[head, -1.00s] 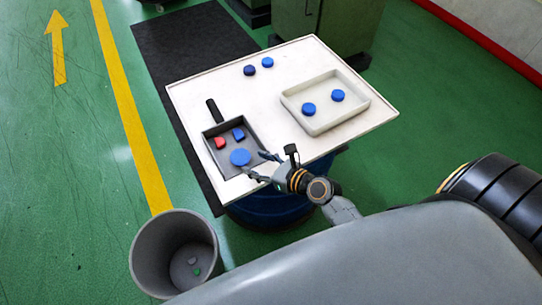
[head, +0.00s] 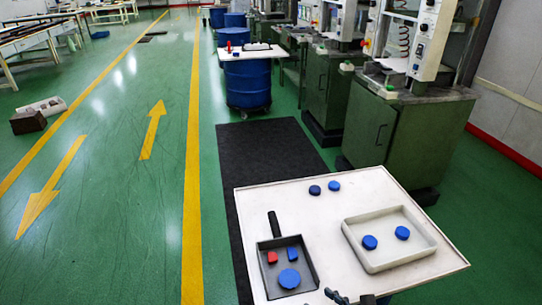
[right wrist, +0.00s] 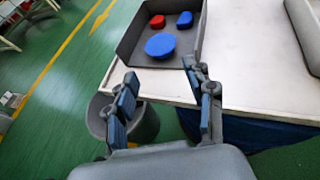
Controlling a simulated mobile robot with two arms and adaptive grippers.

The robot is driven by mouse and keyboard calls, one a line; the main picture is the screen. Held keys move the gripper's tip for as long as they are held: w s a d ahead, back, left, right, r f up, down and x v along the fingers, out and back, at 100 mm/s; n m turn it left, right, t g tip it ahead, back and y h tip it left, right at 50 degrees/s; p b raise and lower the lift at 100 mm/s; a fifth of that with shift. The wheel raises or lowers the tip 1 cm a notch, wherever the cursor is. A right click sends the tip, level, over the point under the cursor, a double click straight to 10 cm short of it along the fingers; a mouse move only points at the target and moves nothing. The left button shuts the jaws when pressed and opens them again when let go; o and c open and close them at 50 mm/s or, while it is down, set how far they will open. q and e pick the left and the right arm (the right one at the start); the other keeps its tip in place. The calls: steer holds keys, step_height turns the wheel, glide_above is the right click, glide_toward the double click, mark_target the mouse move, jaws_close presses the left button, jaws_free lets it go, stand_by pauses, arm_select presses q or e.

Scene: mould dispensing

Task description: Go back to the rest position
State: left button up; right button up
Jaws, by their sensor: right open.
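My right gripper (right wrist: 160,72) is open in the right wrist view, with nothing between its fingers. It is near the table's front edge, just short of the dark pan. In the head view only a small part of it (head: 338,297) shows at the bottom edge. My left gripper is not in view. The dark grey handled pan (head: 265,288) is on the white table (head: 290,215). It holds a red piece (head: 272,257), a small blue piece (head: 293,255) and a larger blue disc (head: 289,278).
A pale tray (head: 385,262) with two blue discs (head: 370,242) (head: 402,233) is at the table's right. Two more discs (head: 314,190) (head: 334,186) lie at the back. A grey bin (right wrist: 140,128) stands below the front edge. Green machines (head: 410,135) stand behind.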

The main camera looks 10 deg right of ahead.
steer(key=s+a+n+g, duration=0.5)
steer(key=s+a+n, duration=0.1)
steer(key=n, duration=1.1)
steer(key=s+d+r+n+g+h, duration=0.1)
steer(key=s+d+n+g+h, duration=0.55)
steer(key=n, duration=0.95)
steer(key=s+f+t+y, duration=0.1)
steer(key=s+f+t, duration=0.15)
steer(key=f, duration=2.35)
steer(key=s+d+f+g, duration=0.2)
steer(key=s+d+f, duration=0.1)
steer(key=s+f, duration=1.3)
steer(key=shift+s+n, duration=0.3)
steer(key=shift+s, duration=0.5)
